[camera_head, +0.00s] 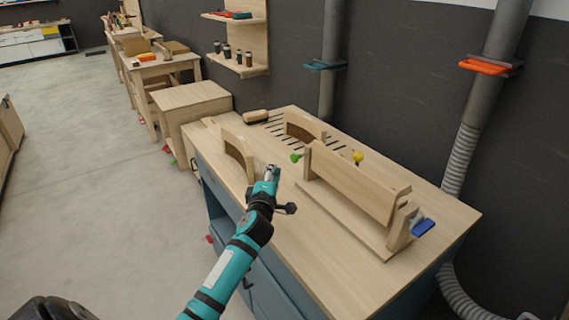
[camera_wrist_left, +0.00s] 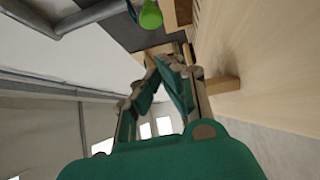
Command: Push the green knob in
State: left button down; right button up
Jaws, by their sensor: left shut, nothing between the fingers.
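The green knob (camera_head: 296,157) sticks out at the left end of the wooden jig (camera_head: 355,185) on the workbench. It also shows at the top of the left wrist view (camera_wrist_left: 150,15), beyond the fingertips. My left gripper (camera_head: 272,170) is shut and empty, in front of the knob and a little to its left in the head view. A gap shows between the fingertips and the knob. In the left wrist view the fingers (camera_wrist_left: 165,62) come together just below the knob. My right gripper is not in view.
A curved wooden form (camera_head: 238,155) stands left of my left gripper, and another (camera_head: 303,126) stands behind the knob. A yellow knob (camera_head: 358,157) and a blue handle (camera_head: 423,227) are on the jig's far side and right end. The benchtop's front area (camera_head: 330,275) is clear.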

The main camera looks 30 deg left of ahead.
aim_at(293, 158)
pick_arm(q)
jog(key=w, duration=0.5)
jog(key=shift+w+d, duration=0.25)
jog(key=shift+d, duration=0.05)
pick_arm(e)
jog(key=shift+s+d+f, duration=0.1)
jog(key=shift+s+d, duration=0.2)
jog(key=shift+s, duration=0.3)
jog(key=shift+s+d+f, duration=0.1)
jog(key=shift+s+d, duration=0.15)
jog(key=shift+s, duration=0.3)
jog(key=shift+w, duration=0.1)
pick_arm(q)
jog(key=shift+w+d, duration=0.3)
jog(key=shift+w, duration=0.35)
jog(key=shift+w+d, duration=0.25)
jog(key=shift+w, duration=0.35)
jog(key=shift+r, duration=0.1)
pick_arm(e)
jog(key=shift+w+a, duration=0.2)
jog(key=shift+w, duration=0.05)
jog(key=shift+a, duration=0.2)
